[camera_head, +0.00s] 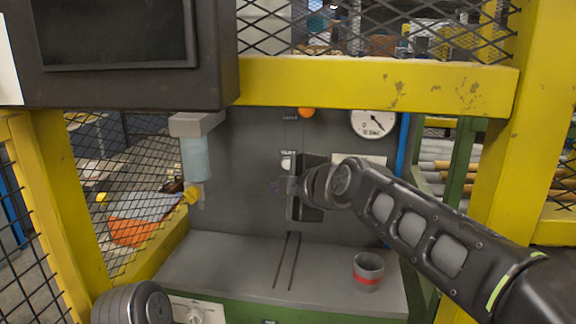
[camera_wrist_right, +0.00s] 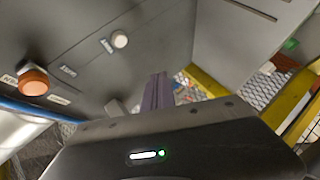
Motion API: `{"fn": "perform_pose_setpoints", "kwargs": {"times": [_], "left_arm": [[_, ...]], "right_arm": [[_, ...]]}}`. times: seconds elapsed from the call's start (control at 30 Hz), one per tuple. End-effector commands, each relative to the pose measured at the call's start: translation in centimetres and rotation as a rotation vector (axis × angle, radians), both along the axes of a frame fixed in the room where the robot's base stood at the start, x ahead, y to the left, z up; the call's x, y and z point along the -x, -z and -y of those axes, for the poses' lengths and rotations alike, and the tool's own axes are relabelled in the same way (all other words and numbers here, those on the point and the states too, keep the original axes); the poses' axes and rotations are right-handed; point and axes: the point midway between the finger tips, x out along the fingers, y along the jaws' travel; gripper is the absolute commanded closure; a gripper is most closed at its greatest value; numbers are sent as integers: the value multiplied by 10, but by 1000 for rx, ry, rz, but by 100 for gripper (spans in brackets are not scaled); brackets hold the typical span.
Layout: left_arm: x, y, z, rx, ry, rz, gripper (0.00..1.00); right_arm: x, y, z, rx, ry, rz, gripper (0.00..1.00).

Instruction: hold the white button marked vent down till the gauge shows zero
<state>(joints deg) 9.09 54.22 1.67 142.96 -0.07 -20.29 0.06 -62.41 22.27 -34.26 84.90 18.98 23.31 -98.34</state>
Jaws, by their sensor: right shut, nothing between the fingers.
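The white button (camera_head: 287,162) is on the grey back panel, below a small label too blurred to read, partly covered by my right gripper. It also shows in the right wrist view (camera_wrist_right: 120,40), up and left of the fingertips. My right gripper (camera_head: 291,186) is shut and empty, in front of the panel just below the button; the fingers (camera_wrist_right: 158,90) look apart from it. The round white gauge (camera_head: 373,122) is up and right of the button. Its dark needle points to the lower right, away from the 0 mark. My left gripper is out of view.
An orange button (camera_head: 306,113) sits above the white one. A filter bowl (camera_head: 196,158) hangs at the left. A grey cup with a red band (camera_head: 368,271) stands on the slotted bench (camera_head: 220,262). Yellow frame bars (camera_head: 375,88) and mesh surround the opening.

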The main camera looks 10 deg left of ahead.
Motion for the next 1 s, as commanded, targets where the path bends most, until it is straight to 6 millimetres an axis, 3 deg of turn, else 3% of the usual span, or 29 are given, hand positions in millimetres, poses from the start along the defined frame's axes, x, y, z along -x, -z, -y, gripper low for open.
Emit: {"fn": "perform_pose_setpoints", "kwargs": {"times": [0.33, 0.8, 1.0], "left_arm": [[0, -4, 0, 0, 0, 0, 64], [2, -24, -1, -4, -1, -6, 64], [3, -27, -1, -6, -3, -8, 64]], "right_arm": [[-14, -1, 1, 1, 4, -2, 100], [-72, -1, 0, 1, 3, -1, 100], [-86, 0, 0, -1, 2, -1, 100]]}}
